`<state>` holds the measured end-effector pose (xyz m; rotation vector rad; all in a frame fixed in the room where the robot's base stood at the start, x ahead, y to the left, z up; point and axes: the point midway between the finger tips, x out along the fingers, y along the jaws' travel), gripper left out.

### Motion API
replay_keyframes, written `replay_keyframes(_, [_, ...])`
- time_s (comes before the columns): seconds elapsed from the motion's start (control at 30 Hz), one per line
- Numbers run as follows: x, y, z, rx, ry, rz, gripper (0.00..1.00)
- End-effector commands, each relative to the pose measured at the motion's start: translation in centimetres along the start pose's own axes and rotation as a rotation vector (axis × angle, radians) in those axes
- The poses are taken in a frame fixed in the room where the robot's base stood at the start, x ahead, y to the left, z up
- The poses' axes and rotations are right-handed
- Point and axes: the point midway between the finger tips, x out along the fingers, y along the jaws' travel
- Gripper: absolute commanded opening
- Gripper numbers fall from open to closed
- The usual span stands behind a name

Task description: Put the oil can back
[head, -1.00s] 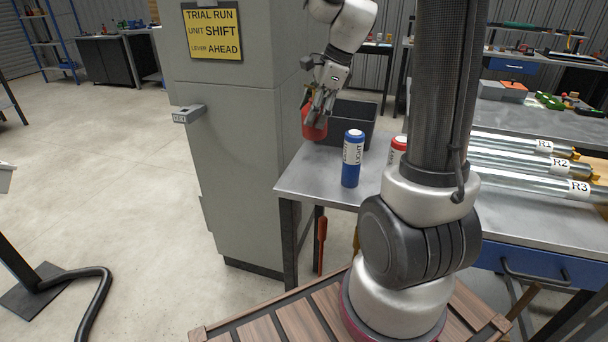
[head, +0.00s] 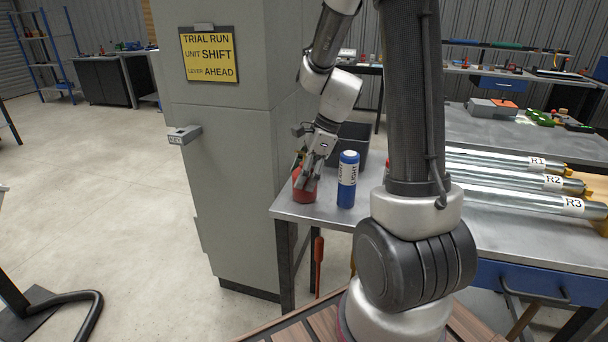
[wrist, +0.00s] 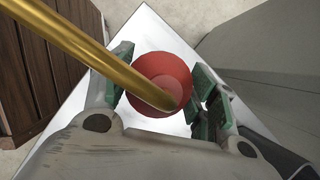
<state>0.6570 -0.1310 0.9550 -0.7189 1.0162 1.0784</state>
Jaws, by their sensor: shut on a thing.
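The red oil can (head: 304,195) is at the left end of the steel table (head: 325,212), in front of the dark bin. In the wrist view the can (wrist: 160,68) shows from above as a red round body, with a long brass spout (wrist: 85,45) crossing the picture. My gripper (head: 308,174) reaches down from above and is shut on the can, with green-padded fingers on both sides of it in the wrist view. The can looks upright. I cannot tell whether its base touches the table or hangs just above it.
A blue can with a white label (head: 347,182) stands just right of the oil can. The dark open bin (head: 352,145) is behind. A tall grey cabinet (head: 230,150) stands close on the left. Steel rolls (head: 500,180) lie on the right bench.

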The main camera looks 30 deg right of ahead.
Motion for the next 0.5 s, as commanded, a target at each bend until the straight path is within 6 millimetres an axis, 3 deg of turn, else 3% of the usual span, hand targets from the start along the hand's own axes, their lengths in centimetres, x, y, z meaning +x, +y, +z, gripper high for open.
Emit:
replay_keyframes(0.13, [0.17,-0.02,-0.08,0.000,0.000,0.000,0.20])
replay_keyframes(0.17, [0.23,-0.01,-0.11,0.000,0.000,0.000,0.60])
replay_keyframes(0.27, [0.19,-0.02,-0.09,0.000,0.000,0.000,0.79])
replay_keyframes(0.5, [0.18,-0.02,-0.08,0.000,0.000,0.000,0.80])
